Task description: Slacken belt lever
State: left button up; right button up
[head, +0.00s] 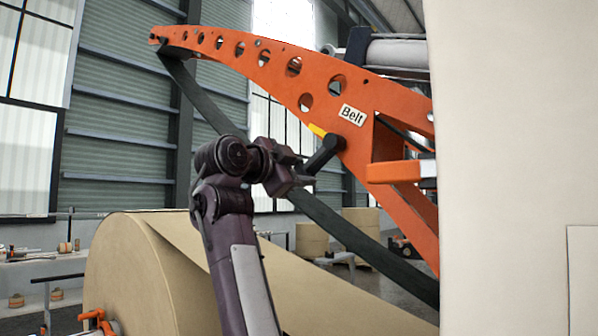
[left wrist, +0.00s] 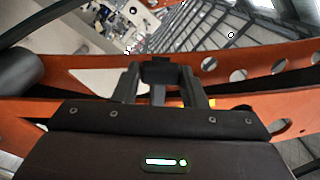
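The belt lever (head: 325,153) is a short dark lever on the orange arm, just below the white "Belt" label (head: 352,115). It slants down and to the left from its pivot, and a yellow mark (head: 318,131) shows by its upper end. My left gripper (head: 305,180) is at the lever's lower end in the head view. In the left wrist view, the fingers of my left gripper (left wrist: 158,80) stand apart with a dark block, apparently the lever's end, between them. Whether they press on it is unclear. My right gripper is not in view.
The orange arm (head: 230,45) with round holes rises to the upper left. A wide dark belt (head: 350,237) runs diagonally below it. A tall pale surface (head: 515,150) blocks the right side.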

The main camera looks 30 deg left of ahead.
pick_arm(q)
jog(key=o, duration=0.4)
jog(key=shift+a, duration=0.1)
jog(key=shift+s, duration=0.35)
jog(key=s+b, duration=0.1)
jog(key=s, duration=0.1)
jog(key=s+b, duration=0.1)
jog(key=s, duration=0.1)
jog(key=s+b, duration=0.1)
jog(key=s, duration=0.2)
jog(key=shift+a, duration=0.25)
